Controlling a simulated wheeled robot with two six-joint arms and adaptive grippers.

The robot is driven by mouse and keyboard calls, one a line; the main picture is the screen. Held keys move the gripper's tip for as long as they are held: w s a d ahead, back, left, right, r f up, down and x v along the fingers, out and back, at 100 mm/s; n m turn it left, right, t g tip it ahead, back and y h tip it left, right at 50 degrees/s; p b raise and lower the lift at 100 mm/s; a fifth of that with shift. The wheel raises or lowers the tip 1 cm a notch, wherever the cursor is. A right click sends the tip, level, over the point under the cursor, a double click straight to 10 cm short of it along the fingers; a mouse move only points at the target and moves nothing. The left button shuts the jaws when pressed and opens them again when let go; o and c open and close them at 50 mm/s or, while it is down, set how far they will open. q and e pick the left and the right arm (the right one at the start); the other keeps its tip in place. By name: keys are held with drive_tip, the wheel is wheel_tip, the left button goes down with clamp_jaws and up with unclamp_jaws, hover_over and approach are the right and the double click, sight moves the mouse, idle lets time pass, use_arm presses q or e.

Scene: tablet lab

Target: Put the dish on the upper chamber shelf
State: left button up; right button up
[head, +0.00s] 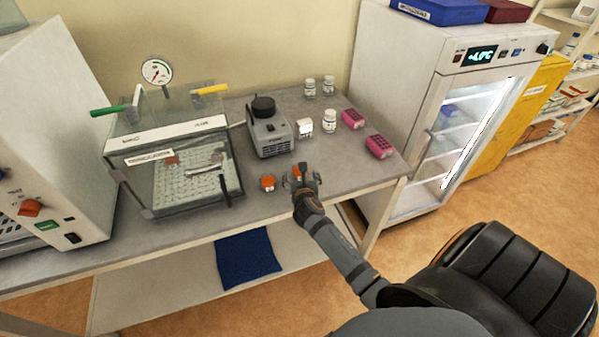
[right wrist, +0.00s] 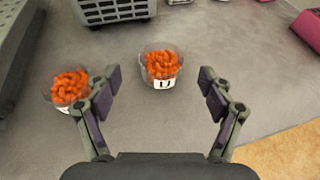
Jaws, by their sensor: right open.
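Two small clear dishes hold orange pellets. One dish (head: 268,183) stands on the bench to the left of my right gripper. The other, with a dark-marked white label, is largely hidden by the gripper in the head view; in the right wrist view this labelled dish (right wrist: 160,80) lies ahead between the open fingers, untouched. The unlabelled-looking dish (right wrist: 70,88) is beside the left finger there. My right gripper (head: 301,177) is open and empty. The clear-walled chamber (head: 165,135) stands left on the bench, with a perforated plate (head: 180,190) inside. My left gripper is out of view.
A grey pump (head: 270,135) stands behind the dishes. White jars (head: 329,121) and pink racks (head: 379,146) stand to its right. A gauge (head: 156,71) rises above the chamber. A lit refrigerator (head: 400,70) stands right of the bench. Bare bench lies around the dishes.

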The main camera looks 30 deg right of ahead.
sight(300, 175)
drive_tip(key=shift+f+x, duration=0.25)
drive_tip(key=shift+x, duration=2.5)
drive_tip(key=shift+s+r, duration=0.15)
drive_tip(key=shift+s, duration=0.15)
drive_tip(key=c, duration=1.4)
